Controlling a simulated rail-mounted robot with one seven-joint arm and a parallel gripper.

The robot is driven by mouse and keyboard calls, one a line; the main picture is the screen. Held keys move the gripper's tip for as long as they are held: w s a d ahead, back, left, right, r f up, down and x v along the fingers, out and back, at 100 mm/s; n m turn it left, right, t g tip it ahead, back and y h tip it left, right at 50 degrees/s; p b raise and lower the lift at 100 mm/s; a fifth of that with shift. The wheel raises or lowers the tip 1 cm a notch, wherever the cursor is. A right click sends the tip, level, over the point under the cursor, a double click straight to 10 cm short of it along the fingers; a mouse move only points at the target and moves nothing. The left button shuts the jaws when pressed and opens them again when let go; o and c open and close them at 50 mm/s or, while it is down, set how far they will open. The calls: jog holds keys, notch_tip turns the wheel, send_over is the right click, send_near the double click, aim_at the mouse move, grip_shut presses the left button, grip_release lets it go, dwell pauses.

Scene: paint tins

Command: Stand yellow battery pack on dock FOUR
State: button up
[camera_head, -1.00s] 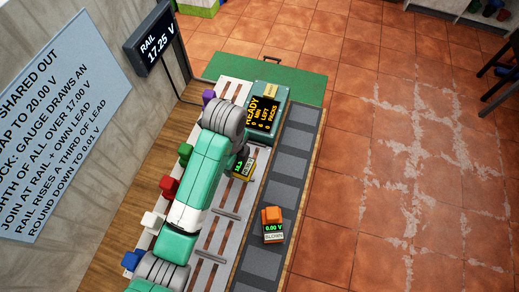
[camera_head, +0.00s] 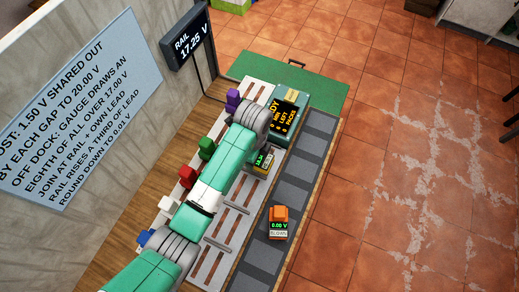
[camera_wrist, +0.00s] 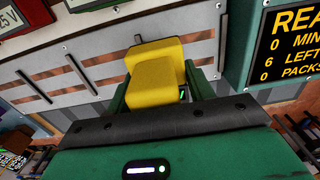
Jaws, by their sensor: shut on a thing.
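The yellow battery pack (camera_wrist: 157,75) is between the two dark green fingers of my gripper (camera_wrist: 155,92) in the wrist view, and the gripper is shut on it. In the head view the yellow pack (camera_head: 261,168) shows beside the end of my arm, over the right side of the pale slotted rack (camera_head: 236,209). Its small screen has green digits too small to read surely. My arm hides the fingers and part of the rack there. I cannot tell whether the pack touches the rack. No dock label reading FOUR is legible.
An orange pack (camera_head: 278,221) reading 0.00 V stands on the dark segmented strip (camera_head: 264,258). Purple (camera_head: 233,97), green (camera_head: 207,148), red (camera_head: 187,176) and other coloured blocks line the rack's left side. A console (camera_head: 287,112) stands at the far end. The rail display (camera_head: 188,43) reads 17.25 V.

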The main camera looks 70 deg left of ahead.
jog(key=w+a, duration=0.2)
jog(key=shift+w+a+f, duration=0.15)
jog(key=shift+w+a, duration=0.15)
jog(key=shift+a, duration=0.1)
jog(key=shift+f, duration=1.8)
jog(key=shift+f, duration=0.15)
jog(key=o, duration=1.2)
notch_tip(320, 180, up, 12)
jog(key=shift+r, duration=0.15)
